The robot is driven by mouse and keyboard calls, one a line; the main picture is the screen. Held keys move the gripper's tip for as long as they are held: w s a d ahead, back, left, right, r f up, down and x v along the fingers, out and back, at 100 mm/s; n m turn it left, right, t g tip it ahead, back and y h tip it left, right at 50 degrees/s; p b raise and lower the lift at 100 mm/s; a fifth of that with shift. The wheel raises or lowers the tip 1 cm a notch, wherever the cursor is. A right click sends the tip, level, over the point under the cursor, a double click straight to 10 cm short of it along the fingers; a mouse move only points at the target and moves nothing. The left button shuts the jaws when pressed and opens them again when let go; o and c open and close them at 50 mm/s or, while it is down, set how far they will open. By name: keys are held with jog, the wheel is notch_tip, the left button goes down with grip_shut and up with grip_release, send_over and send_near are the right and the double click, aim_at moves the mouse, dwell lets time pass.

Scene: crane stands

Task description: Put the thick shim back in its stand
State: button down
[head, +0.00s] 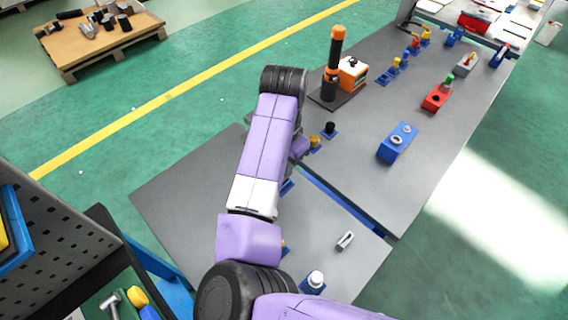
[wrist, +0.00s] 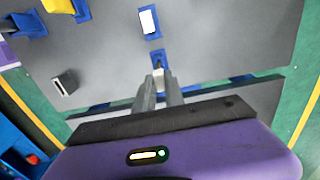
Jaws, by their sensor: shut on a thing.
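My gripper (wrist: 159,77) shows in the wrist view, its two grey fingers close together over the grey table. They are shut on a small, dark piece (wrist: 159,70), mostly hidden between the fingertips; I take it to be the thick shim. A small blue stand (wrist: 157,55) lies just beyond the tips, partly covered by them. I cannot tell whether the held piece touches it. Another blue stand (wrist: 149,10) with a pale rectangular top is farther up. In the head view my arm hides the fingers and the held piece.
A grey slotted block (wrist: 65,82) lies on the table. In the head view, an orange-and-black post (head: 335,65), blue block with rings (head: 397,143) and red block (head: 436,97) stand farther off. A white-topped piece (head: 315,279) is near. A gap separates the tables.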

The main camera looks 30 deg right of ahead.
jog(key=shift+f, duration=0.15)
jog(key=shift+f+b, duration=0.9)
jog(key=shift+f, duration=0.75)
jog(key=c, duration=1.3)
grip_release()
jog(key=shift+c, duration=0.2)
jog(key=shift+r, duration=0.15)
notch_tip(320, 180, up, 5)
jog(key=p, duration=0.4)
jog(key=shift+p, duration=0.4)
